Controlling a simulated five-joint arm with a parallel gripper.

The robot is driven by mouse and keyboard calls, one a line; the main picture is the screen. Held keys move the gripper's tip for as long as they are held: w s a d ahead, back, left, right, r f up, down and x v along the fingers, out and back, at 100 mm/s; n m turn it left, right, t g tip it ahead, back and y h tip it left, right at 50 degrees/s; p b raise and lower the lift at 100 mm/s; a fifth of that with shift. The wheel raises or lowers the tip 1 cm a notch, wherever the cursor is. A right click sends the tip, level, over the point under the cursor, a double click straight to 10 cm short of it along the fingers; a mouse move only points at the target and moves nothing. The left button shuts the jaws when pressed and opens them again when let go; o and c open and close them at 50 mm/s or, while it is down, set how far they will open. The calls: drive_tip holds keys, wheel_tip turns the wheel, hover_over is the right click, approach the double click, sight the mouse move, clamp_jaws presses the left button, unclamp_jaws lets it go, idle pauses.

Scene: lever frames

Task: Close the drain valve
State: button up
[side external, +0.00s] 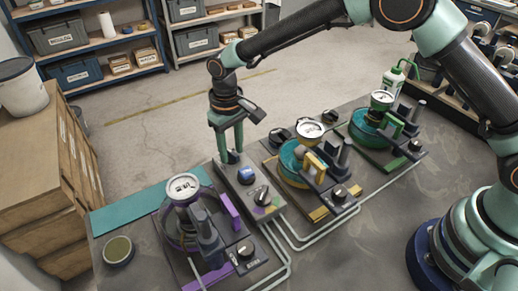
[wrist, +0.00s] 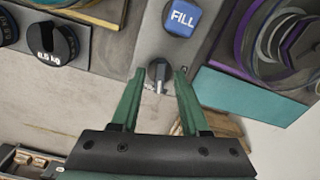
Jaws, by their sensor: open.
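A grey control box (side external: 250,190) stands between the stations, with a blue button marked FILL (wrist: 181,17) on top, which also shows in the side view (side external: 246,175). A small dark knob (wrist: 158,69) with a pale pointer sits at the box's far end; I take it for the drain valve, but can read no label saying so. My gripper (wrist: 160,78) is open, its green fingers on either side of this knob; I cannot tell whether they touch it. In the side view my gripper (side external: 232,157) points down over the box's far end and largely hides the knob.
Another black knob (side external: 263,195) is on the box's near end. A purple station (side external: 190,225) stands left, yellow (side external: 305,165) and green (side external: 378,130) stations right, all with gauges. A 0.5 kg weight (wrist: 54,42) shows in the wrist view. Pipes (side external: 310,240) run along the bench.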

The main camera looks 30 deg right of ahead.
clamp_jaws()
drive_tip(key=shift+n, duration=0.3)
drive_tip(key=n, duration=1)
drive_tip(key=shift+n, duration=2.2)
drive_tip(key=shift+r, duration=0.1)
